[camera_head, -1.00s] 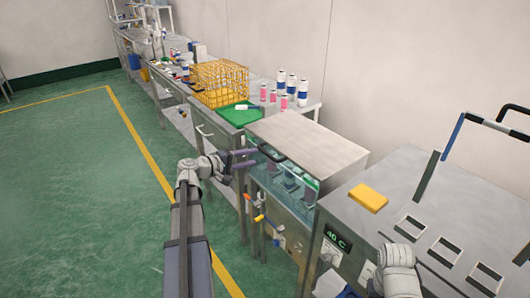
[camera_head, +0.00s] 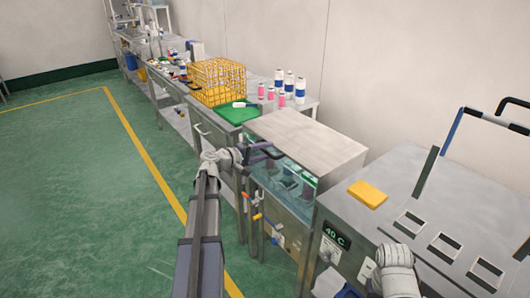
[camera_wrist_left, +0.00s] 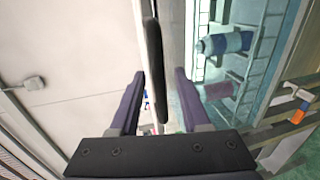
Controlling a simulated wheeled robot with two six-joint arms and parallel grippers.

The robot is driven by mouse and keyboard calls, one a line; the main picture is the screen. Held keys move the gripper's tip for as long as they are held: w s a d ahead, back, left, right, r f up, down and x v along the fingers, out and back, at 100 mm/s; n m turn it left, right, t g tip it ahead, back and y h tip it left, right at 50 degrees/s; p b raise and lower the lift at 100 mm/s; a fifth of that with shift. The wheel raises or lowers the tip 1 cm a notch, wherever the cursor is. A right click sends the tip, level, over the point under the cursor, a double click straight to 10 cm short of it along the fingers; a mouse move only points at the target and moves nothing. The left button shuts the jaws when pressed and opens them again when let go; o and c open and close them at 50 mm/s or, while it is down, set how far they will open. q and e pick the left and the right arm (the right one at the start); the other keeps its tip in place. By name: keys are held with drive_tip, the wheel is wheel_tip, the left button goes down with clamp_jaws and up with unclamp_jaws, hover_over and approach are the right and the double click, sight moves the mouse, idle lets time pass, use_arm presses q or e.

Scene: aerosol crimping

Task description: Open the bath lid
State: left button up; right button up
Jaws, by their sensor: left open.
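The bath is a tank with a clear front and water inside (camera_head: 284,181). Its flat metal lid (camera_head: 307,140) is closed on top. A black bar handle on the lid's front edge shows in the left wrist view (camera_wrist_left: 154,65). My left gripper (camera_head: 268,151) is open at this edge, with its two purple fingers on either side of the handle. In the left wrist view, the gap between the fingers (camera_wrist_left: 158,85) holds the handle, apart from both fingers. In the head view the gripper partly hides the handle. My right gripper is not in view; only part of that arm shows.
Right of the bath is a metal bench with a 40 C display (camera_head: 337,238), a yellow block (camera_head: 367,194) and several rectangular openings. Beyond the bath are a yellow wire basket (camera_head: 217,82), a green tray (camera_head: 236,115) and several bottles. Orange-handled valves (camera_head: 257,217) sit below the bath front.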

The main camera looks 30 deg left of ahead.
use_arm(q)
drive_tip(key=shift+c, duration=0.4)
clamp_jaws()
idle(0.9)
